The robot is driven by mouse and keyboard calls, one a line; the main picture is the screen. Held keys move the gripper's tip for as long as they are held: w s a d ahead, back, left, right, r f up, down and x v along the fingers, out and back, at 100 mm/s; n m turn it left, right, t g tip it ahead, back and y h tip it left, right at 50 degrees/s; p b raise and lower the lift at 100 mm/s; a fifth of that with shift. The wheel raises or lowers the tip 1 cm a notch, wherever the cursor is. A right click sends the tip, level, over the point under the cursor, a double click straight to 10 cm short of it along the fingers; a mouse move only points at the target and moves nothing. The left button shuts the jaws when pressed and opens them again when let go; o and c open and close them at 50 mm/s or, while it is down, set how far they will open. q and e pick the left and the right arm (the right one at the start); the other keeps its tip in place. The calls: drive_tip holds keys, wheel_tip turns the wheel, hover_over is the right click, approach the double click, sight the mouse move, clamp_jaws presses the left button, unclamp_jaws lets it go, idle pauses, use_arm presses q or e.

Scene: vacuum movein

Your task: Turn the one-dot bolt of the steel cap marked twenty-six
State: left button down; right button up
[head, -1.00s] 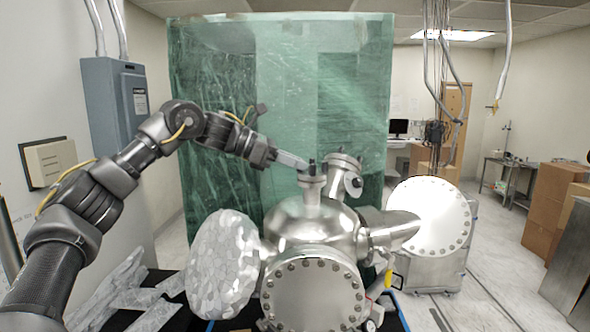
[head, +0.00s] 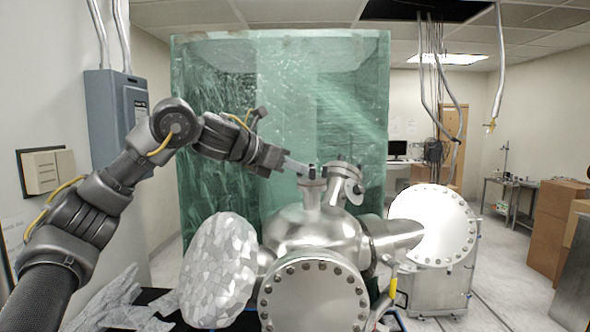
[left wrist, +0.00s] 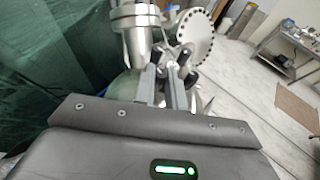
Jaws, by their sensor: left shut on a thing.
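My left gripper (head: 305,169) reaches in from the left to the top of a small upright steel port on the vacuum chamber (head: 308,226). Its fingers (left wrist: 163,76) are closed around a dark bolt, most of which they hide. In the head view a dark bolt head (head: 312,169) shows at the fingertips, above the steel cap (head: 312,186). Other dark bolts (left wrist: 187,54) stand close to the fingers in the left wrist view. The cap's number and the dots on the bolts are too small to read. My right gripper is out of view.
A tilted steel port (head: 345,182) stands just right of the gripped one. A large bolted flange (head: 312,296) faces front, and a foil-covered disc (head: 219,270) is at the left. A green translucent panel (head: 230,130) stands behind. Cardboard boxes (head: 560,225) are at the far right.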

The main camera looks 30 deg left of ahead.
use_arm(q)
drive_tip(key=shift+r, duration=0.3)
drive_tip(key=c, duration=1.4)
unclamp_jaws()
drive_tip(key=shift+s+a, duration=0.15)
drive_tip(key=shift+c, duration=0.2)
drive_tip(key=shift+f, duration=0.1)
drive_tip(key=b+v, duration=0.3)
drive_tip(key=v, duration=0.7)
drive_tip(key=shift+s+a, duration=0.2)
drive_tip(key=shift+s, duration=0.15)
